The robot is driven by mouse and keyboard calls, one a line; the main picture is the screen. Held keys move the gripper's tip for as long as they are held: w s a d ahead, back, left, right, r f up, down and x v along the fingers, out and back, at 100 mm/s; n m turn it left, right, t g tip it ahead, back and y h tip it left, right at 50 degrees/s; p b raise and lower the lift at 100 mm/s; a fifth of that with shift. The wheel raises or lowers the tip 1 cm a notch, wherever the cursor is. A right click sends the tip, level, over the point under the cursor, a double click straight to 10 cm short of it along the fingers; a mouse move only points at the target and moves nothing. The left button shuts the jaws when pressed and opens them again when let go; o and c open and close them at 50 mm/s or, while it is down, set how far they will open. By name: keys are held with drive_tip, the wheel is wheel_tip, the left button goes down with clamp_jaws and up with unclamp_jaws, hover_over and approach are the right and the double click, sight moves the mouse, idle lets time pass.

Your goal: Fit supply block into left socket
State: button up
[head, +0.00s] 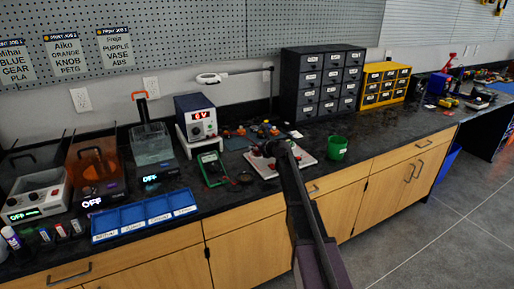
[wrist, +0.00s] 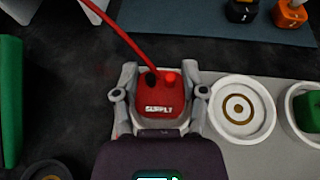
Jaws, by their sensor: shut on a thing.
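The red supply block (wrist: 160,98), marked "SUPPLY", is held in my gripper (wrist: 159,84) in the wrist view. A finger sits on each of its sides, and a red lead runs from its top to the upper left. The block is over the left part of a pale board (wrist: 222,151). What lies directly under it is hidden, so I cannot tell whether it is seated in a socket. To its right is an empty round white socket (wrist: 243,108) with a brass ring.
Another white socket (wrist: 290,110) at the right edge holds a green block (wrist: 309,112). A blue-grey mat (wrist: 278,30) with other blocks lies behind. The power supply (head: 197,118) reads 6 V.

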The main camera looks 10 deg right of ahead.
drive_tip(key=shift+f+b, duration=0.6)
drive_tip(key=shift+f, duration=0.05)
drive_tip(key=o, duration=0.8)
drive_tip(key=shift+p+v, duration=2.15)
drive_tip(key=shift+v, duration=3.45)
